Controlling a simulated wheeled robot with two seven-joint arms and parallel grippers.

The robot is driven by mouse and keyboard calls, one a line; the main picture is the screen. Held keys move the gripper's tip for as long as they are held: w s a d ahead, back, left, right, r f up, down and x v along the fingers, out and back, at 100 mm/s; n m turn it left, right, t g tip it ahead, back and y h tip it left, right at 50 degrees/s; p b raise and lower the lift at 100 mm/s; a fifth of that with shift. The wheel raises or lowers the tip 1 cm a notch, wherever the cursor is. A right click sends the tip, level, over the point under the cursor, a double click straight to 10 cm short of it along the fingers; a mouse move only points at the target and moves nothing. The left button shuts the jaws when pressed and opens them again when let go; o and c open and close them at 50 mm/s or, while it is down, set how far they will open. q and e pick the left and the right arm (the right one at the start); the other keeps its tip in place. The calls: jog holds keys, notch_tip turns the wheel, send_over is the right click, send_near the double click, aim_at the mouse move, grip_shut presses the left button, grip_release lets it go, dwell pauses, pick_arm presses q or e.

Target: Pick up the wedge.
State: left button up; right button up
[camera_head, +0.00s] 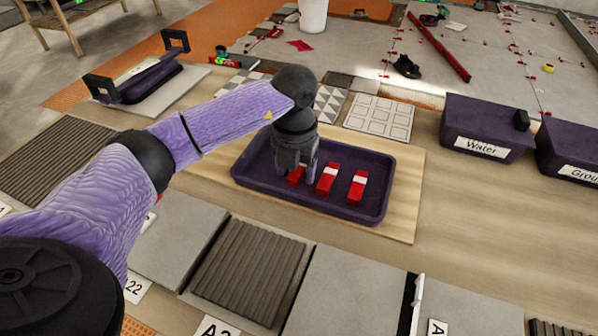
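Three red wedges with white bands are in a dark purple tray (258,187) in the head view. The left wedge (296,177) is partly hidden by my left gripper (295,176). The middle wedge (327,179) and the right wedge (357,187) lie in plain sight to its right. My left gripper points down into the tray, with its fingertips at the left wedge. I cannot tell whether the fingers touch the wedge or stand apart from it. My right gripper is not in view.
The tray rests on a wooden board (403,208). A purple tub labelled Water (483,130) and another tub (568,150) stand at the right. Large tiles (343,290) line the front. A handled purple tool (150,82) is at the back left. The tabletop right of the board is clear.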

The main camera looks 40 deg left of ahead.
aim_at(297, 173)
pick_arm(q)
grip_shut()
jog(key=shift+r, duration=0.15)
notch_tip(297, 173, up, 10)
jog(key=p, duration=0.4)
jog(key=shift+p, duration=0.3)
jog(key=shift+w+d, duration=0.1)
jog(key=shift+d, duration=0.05)
